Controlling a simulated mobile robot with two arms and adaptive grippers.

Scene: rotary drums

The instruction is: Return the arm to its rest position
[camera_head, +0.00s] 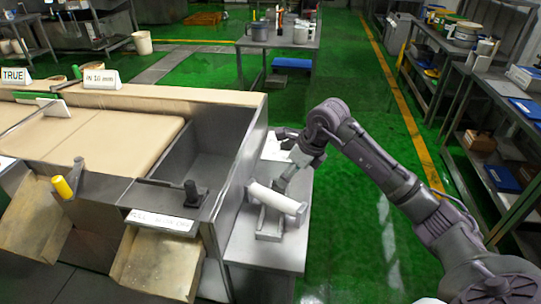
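My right arm (380,165) reaches in from the lower right and bends down at its far end. My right gripper (282,184) is above the small grey side table, close to a white cylinder (277,198). It is too small to tell whether its fingers are open or shut, or whether they touch the cylinder. The cylinder lies tilted on a grey stand (270,225) on the side table (265,250). My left gripper and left arm are not in view.
A large machine (120,140) with a beige bed, an open metal bin (205,150) and a yellow-knobbed lever (62,187) stands at left. Shelves (490,130) with boxes line the right. A metal table (280,40) stands at the back. Green floor (345,235) is clear between.

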